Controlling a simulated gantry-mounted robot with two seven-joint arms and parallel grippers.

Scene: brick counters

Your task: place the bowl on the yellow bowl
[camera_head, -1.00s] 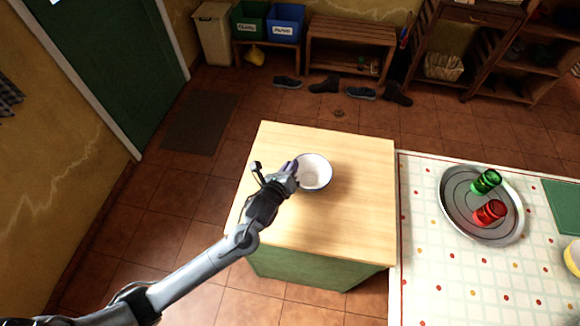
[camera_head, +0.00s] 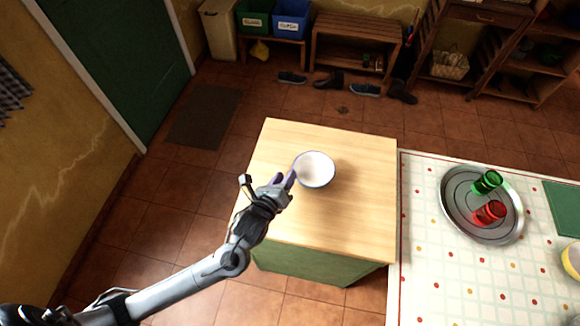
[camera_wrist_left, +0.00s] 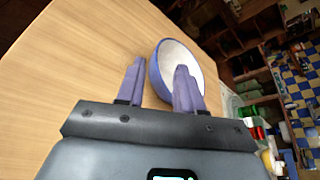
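A white bowl with a blue outside (camera_head: 316,169) sits upright on the wooden top of the small counter. It also shows in the left wrist view (camera_wrist_left: 185,58). My left gripper (camera_head: 285,179) is at the bowl's left rim, with its purple fingers apart. In the left wrist view, the fingers (camera_wrist_left: 158,78) are spread; the right one overlaps the bowl and the left one is over bare wood. I cannot tell whether either finger touches the bowl. The yellow bowl (camera_head: 571,260) is cut off at the right edge of the head view. My right gripper is not in view.
The wooden counter top (camera_head: 350,225) is otherwise clear. To its right, a dotted white tabletop (camera_head: 440,275) holds a round metal tray (camera_head: 459,222) with a green glass (camera_head: 487,181) and a red glass (camera_head: 490,212). A green mat (camera_head: 566,205) lies at the right edge.

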